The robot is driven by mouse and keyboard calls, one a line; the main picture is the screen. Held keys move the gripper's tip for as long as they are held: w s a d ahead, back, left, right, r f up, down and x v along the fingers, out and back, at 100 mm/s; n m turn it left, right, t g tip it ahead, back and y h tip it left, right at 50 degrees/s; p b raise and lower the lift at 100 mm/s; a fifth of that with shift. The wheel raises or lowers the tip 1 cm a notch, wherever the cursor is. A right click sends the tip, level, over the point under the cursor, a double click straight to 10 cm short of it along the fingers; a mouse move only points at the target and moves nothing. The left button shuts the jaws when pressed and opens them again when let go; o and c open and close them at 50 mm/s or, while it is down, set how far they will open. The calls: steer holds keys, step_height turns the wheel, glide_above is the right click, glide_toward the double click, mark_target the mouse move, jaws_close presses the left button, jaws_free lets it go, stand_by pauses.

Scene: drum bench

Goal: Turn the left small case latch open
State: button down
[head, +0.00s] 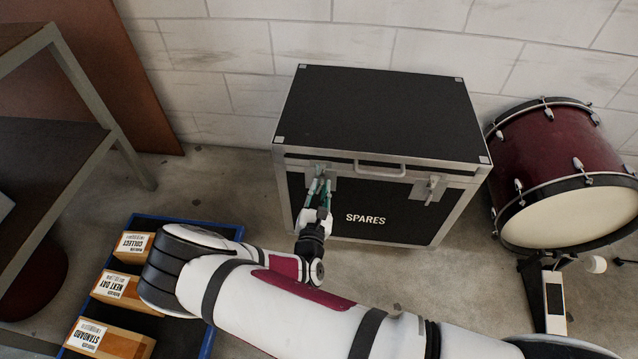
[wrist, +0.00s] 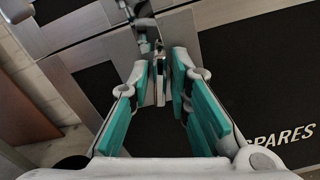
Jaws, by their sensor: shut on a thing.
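The black case marked SPARES (head: 380,115) stands on the floor against the wall, with its lid down and silver edging. Its left small latch sits on the front left near the lid seam; in the wrist view the latch (wrist: 159,86) shows between the fingertips. My gripper (head: 319,187) is at this latch, with its teal-padded fingers (wrist: 168,80) closed on it. The fingers hide part of the latch, so its exact angle is hard to tell. The right latch (head: 433,188) is on the front right, apart from my gripper.
A handle (head: 380,170) is on the case front between the latches. A red drum (head: 560,165) with a pedal stands to the right. A blue-rimmed tray (head: 205,345) with labelled boxes (head: 118,290) lies at lower left, near a metal shelf (head: 85,90).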

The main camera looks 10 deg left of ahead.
steer(key=m+p, duration=0.3)
steer(key=shift+d+m, duration=0.1)
steer(key=shift+m, duration=0.3)
steer(key=shift+d+f+m+p, duration=0.15)
steer(key=shift+m+p, duration=1.55)
steer(key=shift+m, duration=1)
steer(key=shift+a+f+m+p, duration=0.15)
steer(key=shift+m+p, duration=1.5)
steer(key=shift+m, duration=1.05)
steer(key=shift+d, duration=0.1)
steer(key=c, duration=1.7)
jaws_free()
